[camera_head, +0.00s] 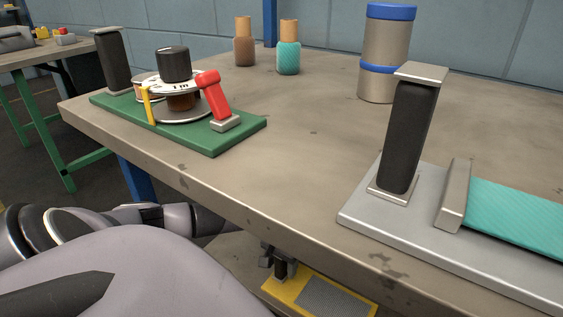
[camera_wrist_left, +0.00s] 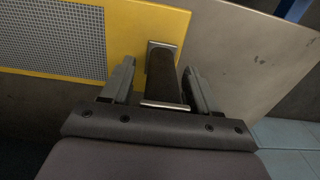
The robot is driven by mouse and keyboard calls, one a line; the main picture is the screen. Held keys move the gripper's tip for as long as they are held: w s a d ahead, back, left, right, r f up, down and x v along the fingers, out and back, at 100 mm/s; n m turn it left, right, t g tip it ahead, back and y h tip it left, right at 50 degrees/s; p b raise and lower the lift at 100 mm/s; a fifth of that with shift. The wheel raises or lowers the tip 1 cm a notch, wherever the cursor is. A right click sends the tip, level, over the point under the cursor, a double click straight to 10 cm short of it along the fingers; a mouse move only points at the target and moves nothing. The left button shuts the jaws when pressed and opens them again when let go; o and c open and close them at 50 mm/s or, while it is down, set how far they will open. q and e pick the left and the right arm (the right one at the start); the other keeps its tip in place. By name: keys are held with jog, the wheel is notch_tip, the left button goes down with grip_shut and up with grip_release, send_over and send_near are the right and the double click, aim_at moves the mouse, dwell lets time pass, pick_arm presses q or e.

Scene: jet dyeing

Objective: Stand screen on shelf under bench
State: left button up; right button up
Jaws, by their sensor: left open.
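The screen (camera_head: 285,290) is a yellow frame with a grey mesh panel, partly visible below the bench's front edge in the head view. In the left wrist view the screen (camera_wrist_left: 125,35) fills the upper left, with its dark, metal-capped handle (camera_wrist_left: 162,75) in the middle. My left gripper (camera_wrist_left: 160,71) is open, with one finger on each side of the handle; I cannot tell whether they touch it. In the head view the left gripper (camera_head: 278,262) is partly hidden by the bench edge. A plain beige-grey surface (camera_wrist_left: 240,60) lies beside the screen; I cannot tell whether it is the shelf.
The bench top (camera_head: 290,150) holds a green-based device (camera_head: 220,143), a grey plate (camera_head: 385,222) with a dark upright handle and teal strip, two small bottles, and a blue-banded canister (camera_head: 385,50). A blue bench leg (camera_head: 138,190) stands near my left arm.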

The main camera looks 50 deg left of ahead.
pick_arm(q)
jog(key=shift+r, duration=0.25)
notch_tip(320, 180, up, 7)
jog(key=p, duration=0.3)
jog(key=shift+r, duration=0.15)
jog(key=s+d+r+n+t+h, duration=0.2)
jog(key=d+n+h, duration=0.6)
jog(key=d, duration=1.5)
jog(key=d+r+n+t+h, duration=0.5)
jog(key=d+r+n+h, duration=0.35)
jog(key=r+n, duration=0.3)
notch_tip(320, 180, up, 5)
jog(key=w+a+n+t+y, duration=0.15)
jog(key=n+t+y, duration=0.65)
jog(key=n, duration=1.9)
jog(key=s+f+n+g+y, duration=0.1)
jog(key=s+f+n, duration=0.4)
jog(key=n, duration=1.5)
jog(key=shift+s+f+g, duration=0.3)
jog(key=shift+s+g, duration=0.4)
jog(key=shift+g, duration=0.1)
pick_arm(e)
jog(key=shift+w+a+m+g+y, duration=0.15)
jog(key=shift+a+m+g+y, duration=0.15)
jog(key=shift+a, duration=0.2)
jog(key=shift+w+a+m+g+y, duration=0.1)
jog(key=shift+w+a+m+g, duration=0.1)
jog(key=shift+a+g, duration=0.25)
jog(key=shift+s, duration=0.15)
